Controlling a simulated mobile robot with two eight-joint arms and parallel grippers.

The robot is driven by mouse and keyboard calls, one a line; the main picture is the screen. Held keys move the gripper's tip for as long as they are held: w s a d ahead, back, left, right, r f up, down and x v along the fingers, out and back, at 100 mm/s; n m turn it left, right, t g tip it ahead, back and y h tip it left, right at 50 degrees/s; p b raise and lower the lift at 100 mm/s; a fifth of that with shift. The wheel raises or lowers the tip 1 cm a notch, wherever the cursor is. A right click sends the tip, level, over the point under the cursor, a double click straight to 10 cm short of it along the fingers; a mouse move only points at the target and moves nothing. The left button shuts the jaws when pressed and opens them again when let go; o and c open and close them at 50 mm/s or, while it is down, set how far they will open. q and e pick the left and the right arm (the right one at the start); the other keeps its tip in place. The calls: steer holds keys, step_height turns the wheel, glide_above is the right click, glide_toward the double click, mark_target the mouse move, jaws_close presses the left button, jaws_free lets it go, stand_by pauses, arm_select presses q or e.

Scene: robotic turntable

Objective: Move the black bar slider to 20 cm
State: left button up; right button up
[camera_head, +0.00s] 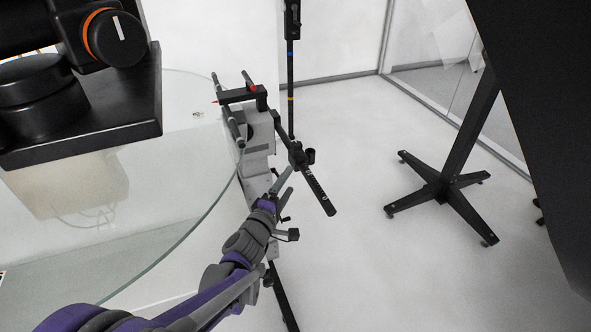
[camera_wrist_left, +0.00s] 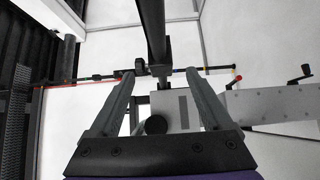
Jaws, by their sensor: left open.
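The black bar (camera_head: 318,190) slants down to the right in the head view, with small white marks near its lower end. A dark block with a knob (camera_head: 298,156), which looks like the slider, sits on it. In the left wrist view a thin bar (camera_wrist_left: 105,77) crosses the picture, and a dark clamp-like block (camera_wrist_left: 140,67) sits on it near the left fingertip. My left gripper (camera_head: 286,184) is just below the block in the head view. In the wrist view its fingers (camera_wrist_left: 159,74) are apart, with the bar crossing at their tips; contact cannot be told. My right gripper is out of view.
A glass table (camera_head: 190,215) with a curved edge lies left of my left arm. A grey rail unit (camera_head: 258,140) stands behind the gripper. A thin dark pole (camera_head: 291,75) rises above it. A black wheeled stand (camera_head: 445,185) is at right, with clear floor between.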

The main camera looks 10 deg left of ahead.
mark_target(298, 167)
arm_select(q)
steer(key=w, duration=0.2)
steer(key=w+d, duration=0.1)
steer(key=w, duration=0.4)
steer(key=shift+w+d+b, duration=0.15)
steer(key=shift+b, duration=0.15)
jaws_close()
